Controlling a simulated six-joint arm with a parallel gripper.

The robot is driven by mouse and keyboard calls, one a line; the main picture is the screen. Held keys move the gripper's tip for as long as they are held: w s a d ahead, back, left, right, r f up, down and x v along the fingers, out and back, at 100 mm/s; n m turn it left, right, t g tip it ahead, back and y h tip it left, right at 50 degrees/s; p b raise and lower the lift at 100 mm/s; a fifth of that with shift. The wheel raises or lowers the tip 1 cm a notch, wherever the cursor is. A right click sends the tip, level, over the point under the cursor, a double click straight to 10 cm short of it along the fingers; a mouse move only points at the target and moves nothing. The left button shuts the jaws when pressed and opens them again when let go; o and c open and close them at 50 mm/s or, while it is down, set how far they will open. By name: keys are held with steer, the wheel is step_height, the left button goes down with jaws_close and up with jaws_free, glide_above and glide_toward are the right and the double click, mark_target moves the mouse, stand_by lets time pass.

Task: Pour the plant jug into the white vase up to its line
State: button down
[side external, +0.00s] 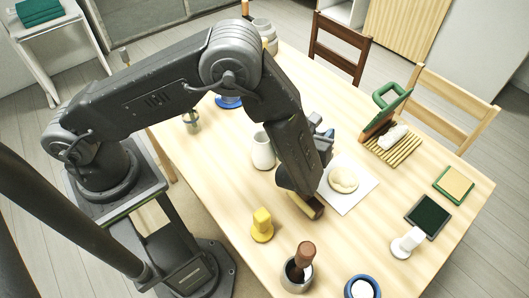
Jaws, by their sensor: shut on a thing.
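The white vase (263,152) stands upright on the table, just left of my lower arm. Its fill line and the level inside cannot be made out. My gripper (321,134) is mostly hidden behind my arm, with only small grey-blue parts showing at the arm's right edge. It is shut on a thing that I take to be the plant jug. The jug is hidden, so its tilt and any flow from it cannot be seen.
A dough lump (343,180) lies on a white board right of my arm. A slatted rack (390,149) is at the right.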

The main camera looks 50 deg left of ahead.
mark_target(321, 127)
steer(key=shift+s+a+r+n+t, duration=0.1)
steer(key=shift+a+r+n+t, duration=0.1)
steer(key=shift+r+n, duration=0.4)
steer(key=shift+a+r+n+t, duration=0.1)
steer(key=shift+r+n+t, duration=0.15)
steer(key=shift+r, duration=0.65)
steer(key=shift+r+n, duration=0.25)
steer(key=shift+n, duration=0.1)
steer(key=shift+s+a+r+n+t, duration=0.2)
steer(key=shift+r+n+t, duration=0.2)
steer(key=shift+r, duration=0.2)
steer(key=shift+a+r, duration=0.1)
steer(key=shift+r, duration=0.05)
stand_by(0.8)
steer(key=shift+s+a+r+n+t, duration=0.25)
steer(key=shift+r+n, duration=0.35)
steer(key=shift+n, duration=0.1)
steer(key=shift+r, duration=0.1)
stand_by(0.4)
steer(key=shift+s+a+r, duration=0.1)
stand_by(0.3)
